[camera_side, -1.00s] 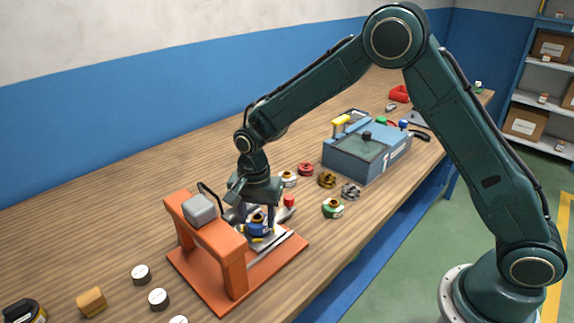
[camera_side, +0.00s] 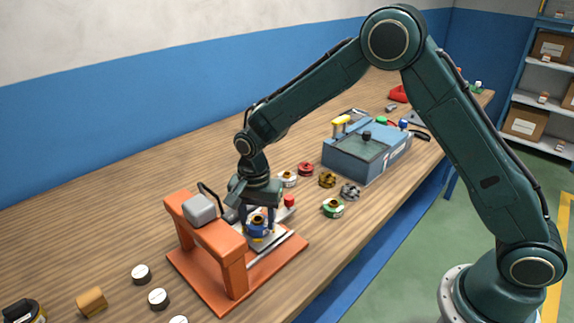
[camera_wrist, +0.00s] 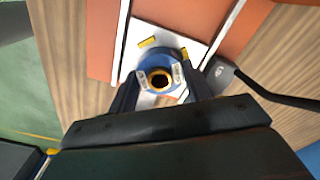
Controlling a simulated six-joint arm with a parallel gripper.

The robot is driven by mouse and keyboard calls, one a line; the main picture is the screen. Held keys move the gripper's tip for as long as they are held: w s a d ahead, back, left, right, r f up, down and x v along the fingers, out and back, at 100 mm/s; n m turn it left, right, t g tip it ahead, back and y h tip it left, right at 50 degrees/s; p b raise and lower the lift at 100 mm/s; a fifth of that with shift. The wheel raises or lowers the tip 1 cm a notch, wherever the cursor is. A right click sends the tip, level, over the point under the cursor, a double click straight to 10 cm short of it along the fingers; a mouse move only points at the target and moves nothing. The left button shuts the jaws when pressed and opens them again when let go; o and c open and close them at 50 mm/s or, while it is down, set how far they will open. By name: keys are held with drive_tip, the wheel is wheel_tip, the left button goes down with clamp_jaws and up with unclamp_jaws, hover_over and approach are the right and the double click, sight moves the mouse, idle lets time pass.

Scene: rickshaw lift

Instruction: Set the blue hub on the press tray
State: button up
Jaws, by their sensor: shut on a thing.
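The blue hub (camera_side: 257,229) has a dark bore with a gold-coloured rim. It sits on or just over the light press tray (camera_side: 272,243) in the side view; I cannot tell whether it touches. In the wrist view the hub (camera_wrist: 158,79) is between my fingers, over the pale tray (camera_wrist: 142,32), with yellow marks beside it. My gripper (camera_side: 258,222) points down and is shut on the hub; it also shows in the wrist view (camera_wrist: 158,84). The orange press (camera_side: 214,238) stands just left of the hub, its grey head block above the frame.
A blue-grey box (camera_side: 366,152) with a glass lid stands at the back right. Green (camera_side: 333,208), red (camera_side: 306,169), brass and grey hubs lie on the bench between.

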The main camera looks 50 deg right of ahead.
idle(0.4)
drive_tip(key=o, duration=1.6)
drive_tip(key=shift+f, duration=0.1)
drive_tip(key=shift+o, duration=0.2)
drive_tip(key=shift+r, duration=3.5)
drive_tip(key=shift+r, duration=0.15)
